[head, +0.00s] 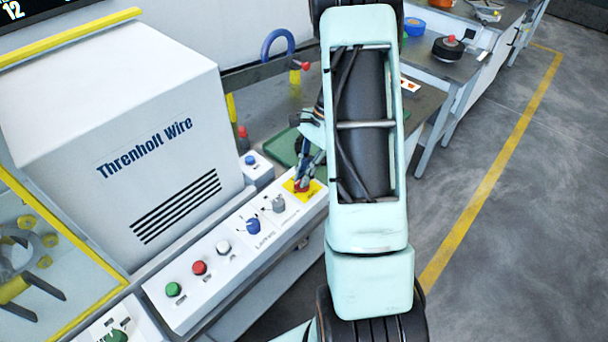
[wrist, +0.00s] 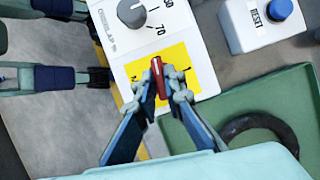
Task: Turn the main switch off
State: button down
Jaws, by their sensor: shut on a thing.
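The main switch is a red handle (wrist: 157,70) on a yellow plate (wrist: 178,56) at the end of the white control panel (head: 186,309). In the head view the yellow plate (head: 314,189) shows at the panel's far right end. My gripper (wrist: 161,82) is shut on the red handle, one finger on each side. In the wrist view the handle points roughly up and down, leaning slightly. Small marks on the plate show on both sides of it, partly hidden by my fingers. In the head view my gripper (head: 301,183) mostly hides the handle.
A grey dial (wrist: 131,12) sits beside the plate, with a blue knob (head: 253,226) and white, red and green buttons further along. A reset box with a blue button (wrist: 279,9) stands nearby. A green tray (wrist: 288,92) holds a dark ring (wrist: 240,124). A white machine (head: 115,110) stands behind.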

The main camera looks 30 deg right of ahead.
jog(key=shift+n, duration=0.6)
jog(key=shift+g, duration=0.3)
jog(key=c, duration=2)
grip_release()
jog(key=v, duration=1.2)
jog(key=shift+w, duration=0.1)
